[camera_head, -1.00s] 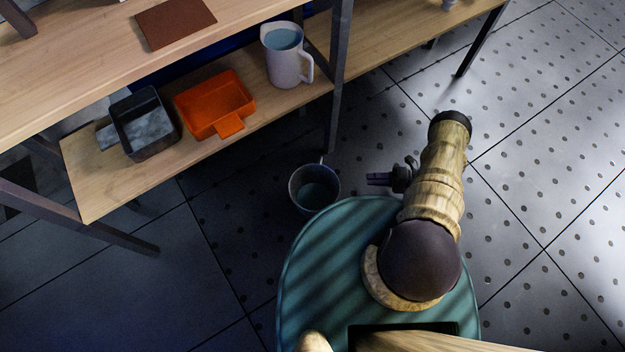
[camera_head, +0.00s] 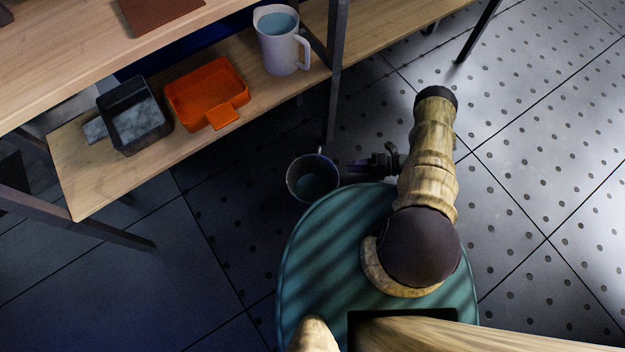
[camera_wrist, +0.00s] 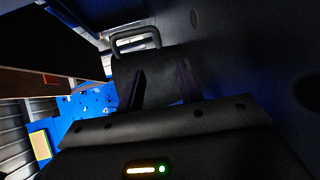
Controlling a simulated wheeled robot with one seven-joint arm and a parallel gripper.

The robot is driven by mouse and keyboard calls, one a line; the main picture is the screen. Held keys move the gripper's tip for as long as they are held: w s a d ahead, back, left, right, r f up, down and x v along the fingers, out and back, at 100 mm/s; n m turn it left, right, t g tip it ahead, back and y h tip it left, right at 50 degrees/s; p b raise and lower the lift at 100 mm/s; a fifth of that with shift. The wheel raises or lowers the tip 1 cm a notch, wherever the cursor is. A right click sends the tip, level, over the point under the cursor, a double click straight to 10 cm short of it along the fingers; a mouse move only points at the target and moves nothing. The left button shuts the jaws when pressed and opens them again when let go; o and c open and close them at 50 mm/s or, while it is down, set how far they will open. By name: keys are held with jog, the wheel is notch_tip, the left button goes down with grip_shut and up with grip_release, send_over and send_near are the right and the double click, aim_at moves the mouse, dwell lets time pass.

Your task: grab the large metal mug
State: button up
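A large dark metal mug (camera_head: 297,181) stands upright on the floor, left of my gripper in the head view. Its rim faces up, with its handle at the far side. In the wrist view the mug (camera_wrist: 158,66) lies straight ahead of the fingers, its loop handle at the top. My gripper (camera_head: 354,167) points left at the mug's side, a short gap away. In the wrist view the gripper (camera_wrist: 160,78) has two fingers apart with nothing between them; the mug looks wider than the gap there.
A wooden shelf at upper left holds a white pitcher (camera_head: 280,45), an orange bin (camera_head: 205,92) and a dark container (camera_head: 135,115). A metal shelf leg (camera_head: 334,90) stands just beyond the mug. The tiled floor at right is clear.

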aim_at(322, 166)
jog(key=a+b, duration=0.1)
jog(key=a, duration=0.1)
jog(key=a+f+b, duration=0.1)
jog(key=a, duration=0.2)
jog(key=shift+w+a+f, duration=0.2)
jog(key=shift+a+r, duration=0.1)
jog(key=shift+a, duration=0.05)
jog(key=shift+w+a, duration=0.1)
jog(key=shift+w, duration=0.05)
jog(key=shift+w+a+b, duration=0.1)
jog(key=shift+a+b, duration=0.1)
jog(key=shift+b, duration=0.2)
jog(key=a+b, duration=0.1)
jog(key=a+f+b, duration=0.1)
jog(key=a, duration=0.1)
jog(key=shift+a+b, duration=0.1)
jog(key=shift+b, duration=0.2)
jog(key=shift+w+a, duration=0.15)
jog(key=shift+a, duration=0.25)
jog(key=shift+a+r, duration=0.1)
jog(key=shift+a, duration=0.1)
grip_shut()
